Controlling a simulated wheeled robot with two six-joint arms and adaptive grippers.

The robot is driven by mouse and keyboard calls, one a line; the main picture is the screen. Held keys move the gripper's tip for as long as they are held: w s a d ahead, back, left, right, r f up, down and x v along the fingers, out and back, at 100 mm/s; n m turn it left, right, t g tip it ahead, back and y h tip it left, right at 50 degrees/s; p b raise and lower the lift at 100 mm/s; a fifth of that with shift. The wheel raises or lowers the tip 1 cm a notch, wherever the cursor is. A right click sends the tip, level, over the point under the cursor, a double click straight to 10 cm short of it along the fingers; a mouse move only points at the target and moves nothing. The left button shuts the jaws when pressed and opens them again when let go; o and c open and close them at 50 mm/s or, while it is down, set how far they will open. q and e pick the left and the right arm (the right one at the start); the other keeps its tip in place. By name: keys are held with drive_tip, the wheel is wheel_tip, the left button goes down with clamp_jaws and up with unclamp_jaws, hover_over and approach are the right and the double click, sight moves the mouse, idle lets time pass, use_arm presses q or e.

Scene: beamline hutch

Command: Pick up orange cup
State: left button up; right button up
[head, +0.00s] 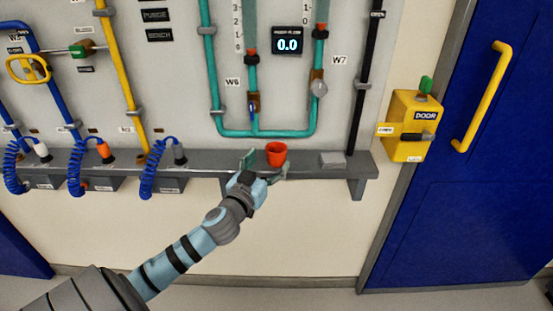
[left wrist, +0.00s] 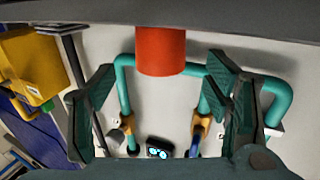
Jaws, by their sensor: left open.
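An orange cup (head: 276,153) stands upright on the grey wall shelf (head: 215,165), below the teal pipe loop. My left gripper (head: 265,165) is at the shelf, right in front of the cup, with one finger on each side. In the left wrist view the orange cup (left wrist: 160,51) shows between the open fingers of my left gripper (left wrist: 158,90), nearer the top of the picture. Gaps show between the cup and both fingers there. The cup's lower part is partly hidden by the gripper in the head view. My right gripper is not in view.
A small grey block (head: 333,159) lies on the shelf right of the cup. Teal pipes (head: 270,133) with valves run just above and behind. Several coiled blue hoses (head: 77,165) hang at left. A yellow door box (head: 408,127) and blue door (head: 470,190) are at right.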

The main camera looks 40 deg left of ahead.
sight(272, 155)
use_arm(q)
drive_tip(key=x, duration=0.5)
drive_tip(key=shift+w+a+r, duration=0.1)
drive_tip(key=shift+w+r, duration=0.15)
drive_tip(key=shift+r, duration=0.1)
drive_tip(key=shift+w+a+f, duration=0.1)
drive_tip(key=shift+w+f, duration=0.05)
drive_tip(key=shift+w, duration=0.25)
drive_tip(key=shift+s, duration=0.1)
drive_tip(key=c, duration=1.2)
